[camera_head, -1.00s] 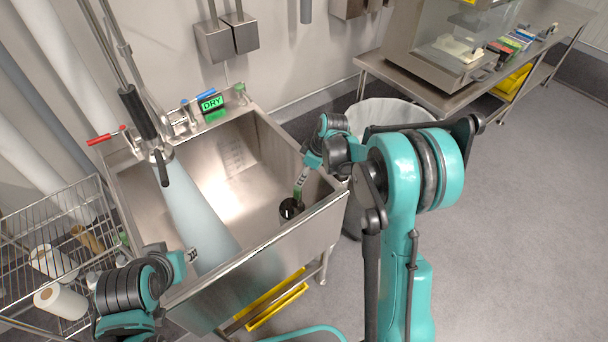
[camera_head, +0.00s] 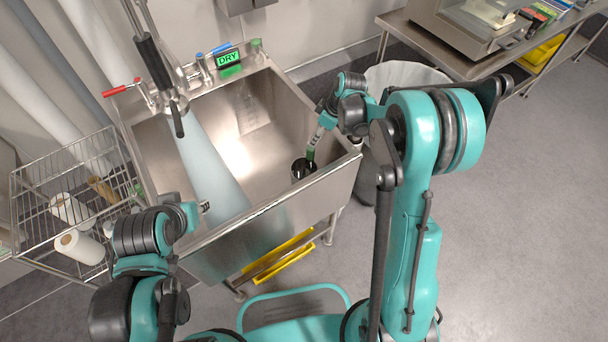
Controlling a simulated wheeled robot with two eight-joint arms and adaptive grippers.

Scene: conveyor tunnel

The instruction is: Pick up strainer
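A dark, round, cup-like thing (camera_head: 302,171), which looks like the strainer, is in the right front part of the steel sink (camera_head: 225,245). My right gripper (camera_head: 310,158) reaches over the sink's right wall and is at the rim of this thing. The fingertips are small and partly hidden, so I cannot tell whether they hold it. My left gripper (camera_head: 204,206) is at the sink's left front edge, away from the strainer. Its fingers are too small to read.
A pale stream (camera_head: 208,165) falls from the hanging sprayer (camera_head: 153,68) into the sink. A wire rack (camera_head: 70,195) with paper rolls is at left. A lined bin (camera_head: 405,77) and steel table (camera_head: 440,38) are at right.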

